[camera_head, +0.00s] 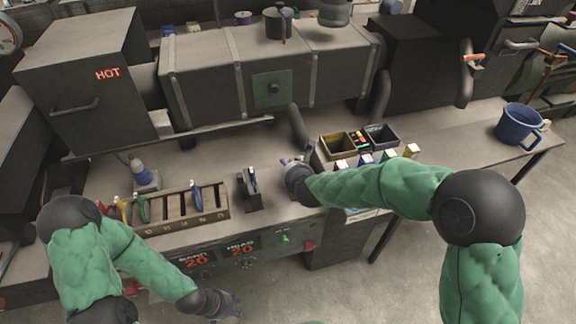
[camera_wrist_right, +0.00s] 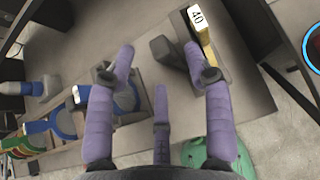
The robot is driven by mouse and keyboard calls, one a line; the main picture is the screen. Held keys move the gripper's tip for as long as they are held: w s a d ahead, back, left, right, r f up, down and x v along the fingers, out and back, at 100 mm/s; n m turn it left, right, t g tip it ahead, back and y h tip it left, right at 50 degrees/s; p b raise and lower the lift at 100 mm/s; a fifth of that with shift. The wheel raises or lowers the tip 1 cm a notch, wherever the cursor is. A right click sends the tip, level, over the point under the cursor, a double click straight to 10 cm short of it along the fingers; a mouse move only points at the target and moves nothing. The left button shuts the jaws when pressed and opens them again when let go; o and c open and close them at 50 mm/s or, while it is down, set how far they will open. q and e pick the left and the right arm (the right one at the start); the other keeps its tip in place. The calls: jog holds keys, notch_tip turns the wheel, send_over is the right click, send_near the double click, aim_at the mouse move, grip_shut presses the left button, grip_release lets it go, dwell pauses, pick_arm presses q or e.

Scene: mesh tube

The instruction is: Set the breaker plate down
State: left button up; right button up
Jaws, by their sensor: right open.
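I cannot make out a breaker plate for certain in either view. My right gripper (camera_head: 290,163) reaches over the bench beside the small dark stand (camera_head: 250,190). In the right wrist view its purple fingers (camera_wrist_right: 160,75) are spread wide, and nothing shows gripped between them. A grey block-like holder (camera_wrist_right: 168,52) lies beyond the fingers, near a yellow-edged piece marked 40 (camera_wrist_right: 203,30). My left gripper (camera_head: 226,304) hangs low in front of the bench; its fingers are too small to read.
Open bins (camera_head: 338,146) stand right of my right gripper. The machine marked HOT (camera_head: 85,75) borders the back.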

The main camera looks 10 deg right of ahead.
jog(key=p+v, duration=0.2)
jog(key=v, duration=0.5)
jog(key=shift+s+r, duration=0.3)
